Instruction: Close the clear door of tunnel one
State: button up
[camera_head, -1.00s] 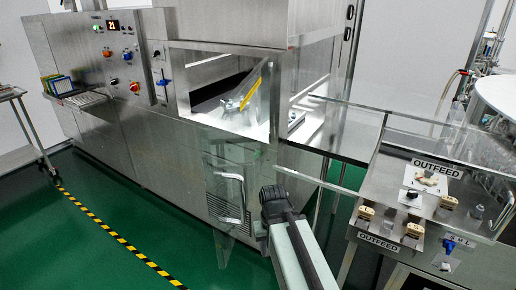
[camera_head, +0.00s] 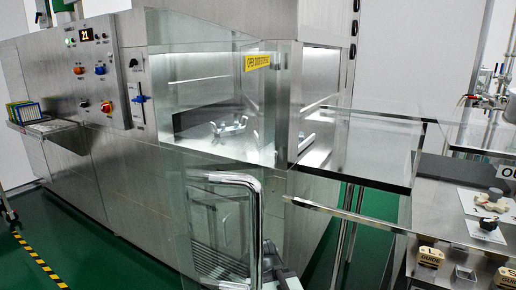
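A clear panel (camera_head: 208,235) with a bent chrome handle (camera_head: 256,225) hangs in front of the steel washer's lower front, below the tunnel opening (camera_head: 205,110). A second clear pane with a yellow label (camera_head: 258,62) stands at the right side of the opening. No label marks which pane is tunnel one's door. The opening is uncovered at its left, and a metal fitting (camera_head: 230,127) shows inside. A small dark part of my gripper (camera_head: 270,262) shows at the bottom, close to the handle's lower end in the picture. Its fingers are not clear, and contact cannot be told.
A clear-sided outfeed channel (camera_head: 380,150) juts out to the right. A steel table (camera_head: 440,225) with guide blocks (camera_head: 430,257) stands at the lower right. The control panel (camera_head: 92,70) and a rack of coloured cards (camera_head: 27,113) are at the left.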

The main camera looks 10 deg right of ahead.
aim_at(264, 62)
jog(key=z, duration=0.1)
jog(key=i, duration=0.1)
jog(key=u, duration=0.65)
jog(key=k, duration=2.55)
jog(key=u, duration=1.05)
jog(key=i, duration=1)
jog(key=u, duration=0.05)
